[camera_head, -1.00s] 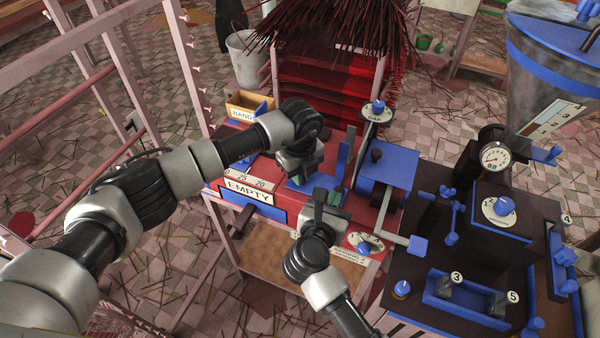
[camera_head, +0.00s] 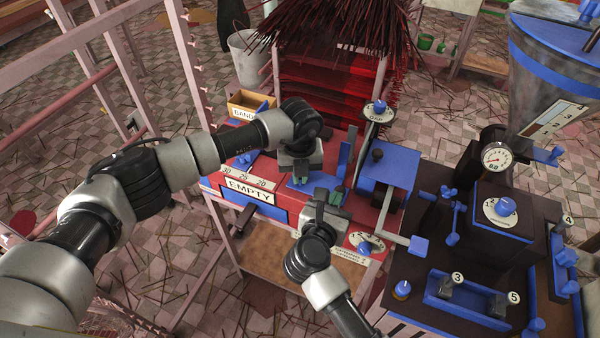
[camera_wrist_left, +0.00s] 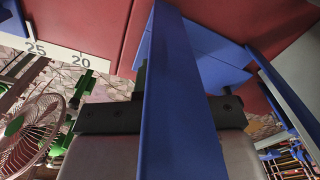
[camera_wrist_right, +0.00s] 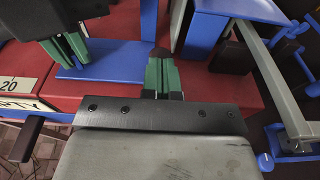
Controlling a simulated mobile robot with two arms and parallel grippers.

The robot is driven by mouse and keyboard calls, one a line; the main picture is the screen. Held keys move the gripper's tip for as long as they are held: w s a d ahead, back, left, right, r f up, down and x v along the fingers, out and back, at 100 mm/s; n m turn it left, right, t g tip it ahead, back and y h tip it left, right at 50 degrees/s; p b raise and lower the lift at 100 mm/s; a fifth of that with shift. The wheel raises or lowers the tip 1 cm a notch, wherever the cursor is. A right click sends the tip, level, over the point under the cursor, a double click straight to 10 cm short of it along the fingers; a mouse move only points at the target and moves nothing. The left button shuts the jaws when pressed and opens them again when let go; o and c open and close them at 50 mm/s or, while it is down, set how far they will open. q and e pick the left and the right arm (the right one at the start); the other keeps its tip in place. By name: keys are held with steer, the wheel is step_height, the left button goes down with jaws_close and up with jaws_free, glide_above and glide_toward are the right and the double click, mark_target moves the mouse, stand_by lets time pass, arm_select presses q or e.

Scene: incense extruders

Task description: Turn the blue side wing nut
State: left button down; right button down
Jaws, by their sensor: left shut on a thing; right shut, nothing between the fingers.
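My left gripper (camera_head: 298,181) is over the red machine bed (camera_head: 268,171), above its flat blue plate (camera_head: 327,188). It is shut on a blue upright piece (camera_wrist_left: 177,110) that stands close to the left wrist camera; its fingers are largely hidden behind it. My right gripper (camera_head: 335,197) is shut and empty at the front edge of the bed; its green fingertips are together in the right wrist view (camera_wrist_right: 162,75). A blue knob (camera_head: 364,247) sits on a white dial at the front. I cannot tell surely which blue part is the side wing nut.
A blue upright post (camera_head: 346,155) stands just right of my left gripper. A crank with a grey arm and blue handle (camera_head: 418,246) juts out at the right. A dark machine with blue knobs (camera_head: 470,250) stands further right. An EMPTY sign (camera_head: 250,192) is on the front.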

stand_by(0.3)
arm_select(q)
steer(key=c, duration=1.3)
jaws_free()
steer(key=shift+o, duration=0.2)
steer(key=shift+r, duration=0.1)
step_height(320, 180, up, 12)
steer(key=shift+o, duration=0.3)
